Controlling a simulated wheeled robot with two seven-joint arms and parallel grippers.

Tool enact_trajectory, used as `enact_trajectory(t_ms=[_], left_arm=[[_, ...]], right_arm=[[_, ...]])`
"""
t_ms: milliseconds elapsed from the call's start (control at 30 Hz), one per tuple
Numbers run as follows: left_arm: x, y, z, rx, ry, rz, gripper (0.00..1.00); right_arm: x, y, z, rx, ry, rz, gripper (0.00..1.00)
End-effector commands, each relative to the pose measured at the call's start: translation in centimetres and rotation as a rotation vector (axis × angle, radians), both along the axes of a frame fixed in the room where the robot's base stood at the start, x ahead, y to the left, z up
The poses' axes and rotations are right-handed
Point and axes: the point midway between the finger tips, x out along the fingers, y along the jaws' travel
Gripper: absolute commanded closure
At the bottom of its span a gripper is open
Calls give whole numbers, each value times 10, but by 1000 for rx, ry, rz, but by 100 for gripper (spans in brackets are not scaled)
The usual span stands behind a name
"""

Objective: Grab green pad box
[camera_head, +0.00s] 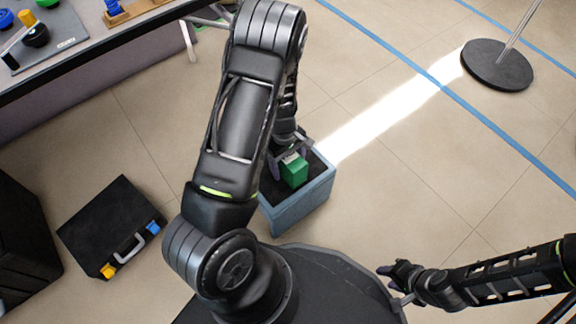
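The green pad box (294,171) sits in an open blue-grey bin (301,207) with a dark inside, near the middle of the view. My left arm arches over from the left, and its gripper (288,157) is right at the top of the green box. The arm hides part of this gripper and part of the bin, so I cannot tell whether its fingers are closed on the box. My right gripper (393,285) is low at the right, away from the bin. Its fingers look spread and empty.
A table (90,70) with tools and parts stands at the upper left. A black case (112,228) lies on the floor at the left, with a dark cabinet (22,240) beside it. A round stand base (497,66) is at the upper right. The floor right of the bin is clear.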

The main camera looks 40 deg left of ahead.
Motion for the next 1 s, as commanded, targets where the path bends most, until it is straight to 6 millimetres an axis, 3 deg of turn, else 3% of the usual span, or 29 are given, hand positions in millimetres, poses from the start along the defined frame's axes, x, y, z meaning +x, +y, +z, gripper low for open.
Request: enact_trajectory(t_ms=[667, 1000], left_arm=[[0, -1, -4, 0, -1, 0, 24], [0, -1, -4, 0, 0, 0, 52]], right_arm=[[1, 0, -2, 0, -2, -1, 64], [1, 0, -2, 0, -2, -1, 64]])
